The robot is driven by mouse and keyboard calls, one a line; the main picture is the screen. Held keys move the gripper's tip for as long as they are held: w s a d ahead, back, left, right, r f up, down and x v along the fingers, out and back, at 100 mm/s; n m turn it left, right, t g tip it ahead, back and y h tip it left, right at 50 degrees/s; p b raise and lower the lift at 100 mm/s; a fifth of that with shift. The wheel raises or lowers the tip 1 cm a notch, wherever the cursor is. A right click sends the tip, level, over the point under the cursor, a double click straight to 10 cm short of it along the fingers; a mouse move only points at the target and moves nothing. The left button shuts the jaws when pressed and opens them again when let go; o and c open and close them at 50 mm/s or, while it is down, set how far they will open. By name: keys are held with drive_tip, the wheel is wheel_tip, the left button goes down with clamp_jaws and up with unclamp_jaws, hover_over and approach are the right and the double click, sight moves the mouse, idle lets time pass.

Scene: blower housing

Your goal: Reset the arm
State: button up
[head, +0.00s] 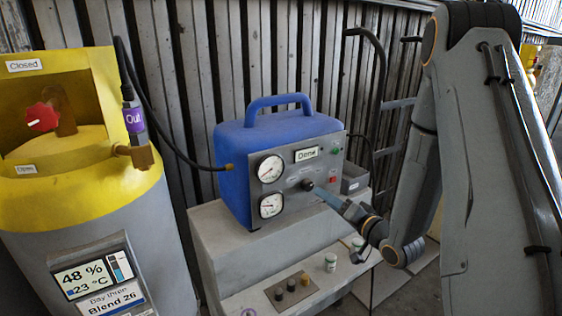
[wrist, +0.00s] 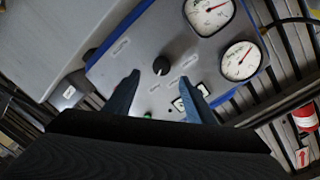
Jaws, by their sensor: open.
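My gripper (head: 320,191) reaches in from the right toward the front panel of a blue machine (head: 232,165) with a carry handle. In the wrist view my gripper (wrist: 159,77) is open, its two blue fingers apart and nothing between them that I can see held. A black knob (wrist: 161,65) on the grey panel lies just beyond the fingertips, between their lines. The knob also shows in the head view (head: 307,185), close to the fingertips. I cannot tell whether they touch it. The panel's small display (head: 306,154) appears to read "Done".
A yellow and grey cylinder (head: 95,215) with a red valve knob (head: 42,117) stands at the left, a hose running from it to the machine. The machine rests on a grey cart (head: 215,245); small jars (head: 331,262) stand on its lower shelf. A corrugated wall is behind.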

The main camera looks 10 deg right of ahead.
drive_tip(key=s+a+n+g+h, duration=0.2)
drive_tip(key=s+g, duration=0.5)
drive_tip(key=s, duration=0.5)
drive_tip(key=s+a+n+g+h, duration=0.3)
drive_tip(key=s+g, duration=0.5)
drive_tip(key=s, duration=0.5)
drive_tip(key=shift+r+h, duration=0.25)
drive_tip(key=shift+h, duration=0.45)
drive_tip(key=shift+a, duration=0.1)
